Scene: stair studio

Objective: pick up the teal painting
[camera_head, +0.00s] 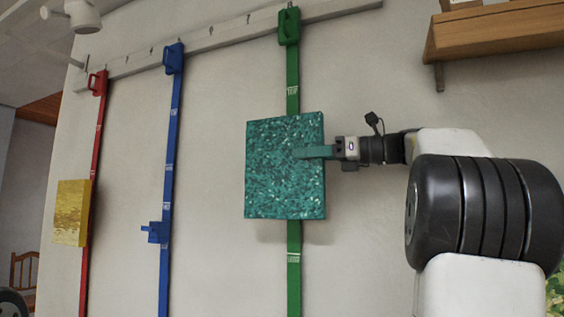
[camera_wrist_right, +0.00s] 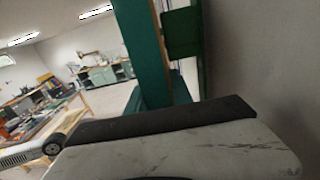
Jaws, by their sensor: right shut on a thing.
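The teal painting (camera_head: 272,185), a speckled rectangular panel, is upright in front of the green strip (camera_head: 293,262) on the wall. My right gripper (camera_head: 315,153) reaches in from the right and is shut on the painting near its right edge, one finger lying across its front. The back of the painting is hidden in the head view, so I cannot tell if it touches its support. In the right wrist view a teal surface (camera_wrist_right: 147,55) fills the upper middle, close to a green bracket (camera_wrist_right: 182,32). My left gripper is not in view.
A yellow painting (camera_head: 72,212) is on the red strip (camera_head: 97,130) at left. The blue strip (camera_head: 168,110) holds an empty blue bracket (camera_head: 155,232). A pale rail (camera_head: 215,38) runs along the top. A wooden shelf (camera_head: 500,34) juts out at upper right.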

